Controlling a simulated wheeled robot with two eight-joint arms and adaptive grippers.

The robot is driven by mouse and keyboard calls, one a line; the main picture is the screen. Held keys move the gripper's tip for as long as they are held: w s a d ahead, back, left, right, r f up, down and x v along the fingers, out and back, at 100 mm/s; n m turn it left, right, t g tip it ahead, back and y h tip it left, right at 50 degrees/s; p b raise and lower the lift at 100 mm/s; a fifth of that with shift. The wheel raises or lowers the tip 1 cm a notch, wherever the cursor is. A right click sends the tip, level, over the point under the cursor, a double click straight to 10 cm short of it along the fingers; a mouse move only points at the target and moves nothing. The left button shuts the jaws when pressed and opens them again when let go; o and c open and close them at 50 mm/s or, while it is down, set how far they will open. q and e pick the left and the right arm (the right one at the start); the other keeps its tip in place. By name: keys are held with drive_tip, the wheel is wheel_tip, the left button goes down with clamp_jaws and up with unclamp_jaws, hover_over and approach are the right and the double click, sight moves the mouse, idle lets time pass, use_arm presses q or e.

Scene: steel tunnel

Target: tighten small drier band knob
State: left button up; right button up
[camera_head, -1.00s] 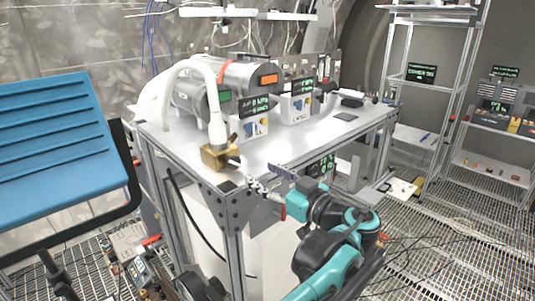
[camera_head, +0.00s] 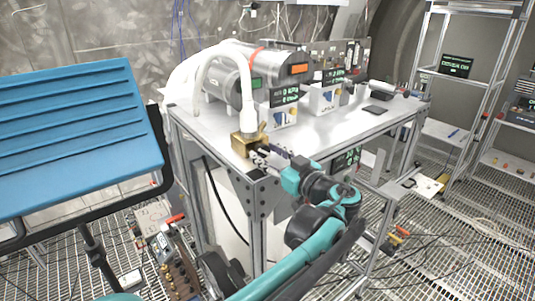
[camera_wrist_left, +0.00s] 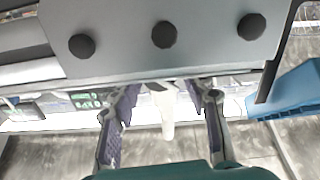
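Two grey drier cylinders lie on the steel table (camera_head: 330,122); the nearer, smaller one (camera_head: 219,86) has a green label and the other (camera_head: 283,68) an orange label and a red band. No band knob can be picked out clearly. A white hose (camera_head: 248,92) curves down to a brass block (camera_head: 240,146) at the table's near corner. My left gripper (camera_head: 262,154) is at that corner, its tips close to the block; contact cannot be told. In the left wrist view its fingers (camera_wrist_left: 165,122) are apart, with the white hose (camera_wrist_left: 167,112) visible beyond the gap. My right gripper is not in view.
Display boxes (camera_head: 326,97) stand along the table. The corner plate shows dark bolts in the wrist view (camera_wrist_left: 164,35). A blue ribbed panel (camera_head: 75,135) fills the left. Metal shelving (camera_head: 450,75) stands at the right. Cables lie on the grated floor (camera_head: 440,250).

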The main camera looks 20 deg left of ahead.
use_arm(q)
drive_tip(key=shift+d, duration=0.1)
drive_tip(key=c, duration=0.7)
drive_tip(key=shift+o, duration=0.2)
drive_tip(key=shift+m, duration=0.3)
drive_tip(key=shift+m+b, duration=0.6)
drive_tip(key=shift+m, duration=0.6)
drive_tip(key=shift+m+b, duration=0.5)
drive_tip(key=shift+m, duration=1.4)
drive_tip(key=o, duration=1.2)
drive_tip(key=shift+c, duration=0.2)
